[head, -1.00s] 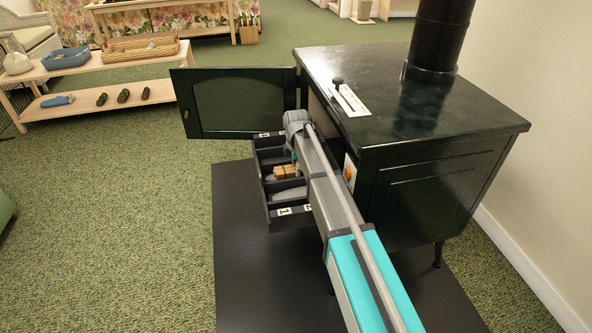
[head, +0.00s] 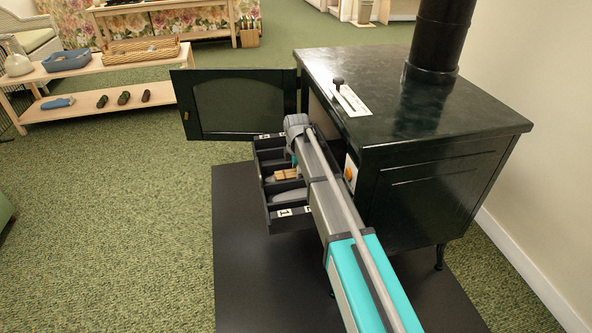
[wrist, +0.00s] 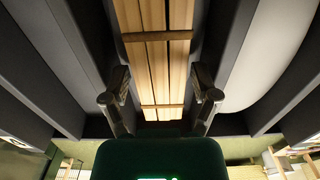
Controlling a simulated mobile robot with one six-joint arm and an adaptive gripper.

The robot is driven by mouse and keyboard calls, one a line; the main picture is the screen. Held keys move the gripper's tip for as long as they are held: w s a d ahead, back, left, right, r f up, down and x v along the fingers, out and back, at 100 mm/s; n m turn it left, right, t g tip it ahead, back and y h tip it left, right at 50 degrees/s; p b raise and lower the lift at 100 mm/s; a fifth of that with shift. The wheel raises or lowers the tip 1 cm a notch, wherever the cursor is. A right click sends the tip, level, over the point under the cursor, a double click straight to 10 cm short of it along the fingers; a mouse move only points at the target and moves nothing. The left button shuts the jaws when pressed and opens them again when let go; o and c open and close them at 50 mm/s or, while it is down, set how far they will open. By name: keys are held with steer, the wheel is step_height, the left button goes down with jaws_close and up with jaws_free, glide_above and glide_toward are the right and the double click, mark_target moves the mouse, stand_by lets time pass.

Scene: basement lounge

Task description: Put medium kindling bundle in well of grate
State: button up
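The kindling bundle (head: 287,174) is a set of pale wood sticks lying in a middle well of the dark grate (head: 276,225), which is pulled out at the stove's front. In the wrist view the bundle (wrist: 153,60) runs lengthwise, with two brown bands across it, between dark well walls. My gripper (wrist: 160,98) has one finger on each side of the bundle, with visible gaps between fingers and sticks. It is open. In the head view my arm hides most of the gripper and part of the grate.
The green-black stove (head: 440,120) stands close right of my arm, its door (head: 240,105) swung open to the left. A low wooden shelf (head: 95,109) with a basket and dark rolls stands far left. The carpet between is clear.

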steer(key=shift+r, duration=0.2)
stand_by(0.3)
step_height(320, 180, up, 13)
steer(key=p, duration=1.3)
steer(key=shift+s+f, duration=0.1)
stand_by(0.7)
